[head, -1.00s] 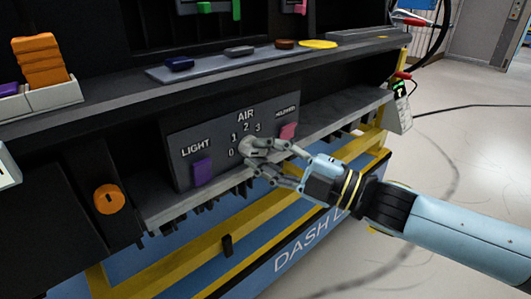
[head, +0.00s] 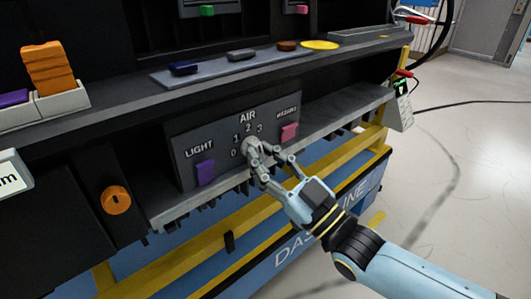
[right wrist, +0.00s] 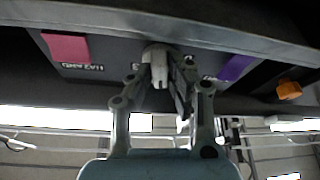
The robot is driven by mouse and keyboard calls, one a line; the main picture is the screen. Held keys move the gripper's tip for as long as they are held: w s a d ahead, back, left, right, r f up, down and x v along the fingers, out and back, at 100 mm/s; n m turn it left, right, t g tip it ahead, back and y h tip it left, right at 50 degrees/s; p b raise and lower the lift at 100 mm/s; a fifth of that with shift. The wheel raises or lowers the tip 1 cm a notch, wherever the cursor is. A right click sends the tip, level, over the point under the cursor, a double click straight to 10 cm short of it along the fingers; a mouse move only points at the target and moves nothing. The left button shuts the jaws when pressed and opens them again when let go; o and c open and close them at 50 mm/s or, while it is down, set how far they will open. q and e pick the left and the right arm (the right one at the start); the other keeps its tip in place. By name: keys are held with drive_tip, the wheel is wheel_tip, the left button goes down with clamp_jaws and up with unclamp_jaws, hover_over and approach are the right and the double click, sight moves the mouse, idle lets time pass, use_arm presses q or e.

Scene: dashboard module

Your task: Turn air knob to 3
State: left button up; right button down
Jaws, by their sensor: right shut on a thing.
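The grey air knob (head: 249,145) sits at the middle of the dark dashboard panel (head: 222,134), below the word AIR, with the digits 0, 1, 2 and 3 around its left and upper sides. My right gripper (head: 260,160) reaches it from the lower right, its fingers shut on the knob. In the right wrist view, which is upside down, the pale knob (right wrist: 157,66) sits between the fingertips (right wrist: 166,72). The fingers partly hide it, so I cannot tell which digit it points to. My left gripper is not in view.
The purple LIGHT switch (head: 205,173) is left of the knob and the pink HAZARD switch (head: 289,132) is right of it. An orange knob (head: 116,200) is farther left. A shelf (head: 120,112) overhangs the panel. Open floor lies at right.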

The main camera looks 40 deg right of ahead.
drive_tip(key=m+h+p, duration=0.1)
drive_tip(key=m+h, duration=0.1)
drive_tip(key=m, duration=0.2)
drive_tip(key=m+h+p, duration=0.1)
drive_tip(key=m+h, duration=0.1)
drive_tip(key=m, duration=0.2)
drive_tip(key=shift+a+h, duration=0.2)
drive_tip(key=shift+h, duration=0.1)
drive_tip(key=m+h+p, duration=0.1)
drive_tip(key=m, duration=0.2)
drive_tip(key=m+h+p, duration=0.1)
drive_tip(key=m, duration=0.2)
drive_tip(key=shift+a+r+g+h, duration=0.1)
drive_tip(key=shift+g+h, duration=0.2)
drive_tip(key=shift+m+g+h+p, duration=0.3)
drive_tip(key=shift+m+h+p, duration=0.35)
drive_tip(key=shift+m, duration=0.55)
drive_tip(key=c, duration=1.3)
unclamp_jaws()
drive_tip(key=shift+s, duration=0.1)
